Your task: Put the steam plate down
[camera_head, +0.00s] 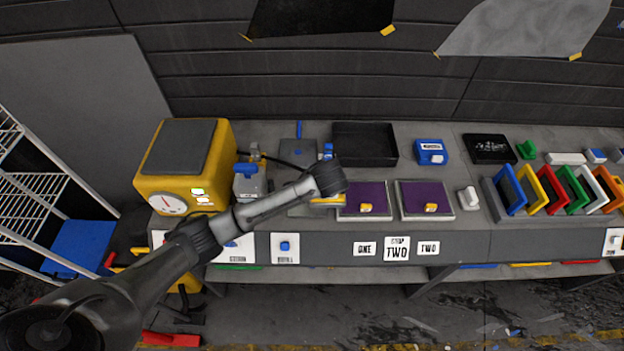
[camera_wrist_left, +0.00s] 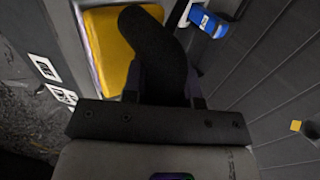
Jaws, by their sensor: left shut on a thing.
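The steam plate, a yellow plate with a black handle, fills the upper left of the left wrist view (camera_wrist_left: 108,48). My left gripper (camera_wrist_left: 165,95) is shut on its black handle. In the head view the left gripper (camera_head: 328,188) is over the bench, at the left edge of the first purple panel (camera_head: 362,197). Only a yellow sliver of the plate (camera_head: 326,201) shows under my wrist there. I cannot tell whether the plate touches the surface below. My right gripper is in neither view.
A yellow box with a dial (camera_head: 188,165) stands left, with a dark hose running toward my gripper. A black tray (camera_head: 365,143) is behind, and a second purple panel (camera_head: 424,199) sits right. A blue-topped item (camera_head: 328,150) stands close behind my gripper. Coloured frames (camera_head: 555,190) stand farther right.

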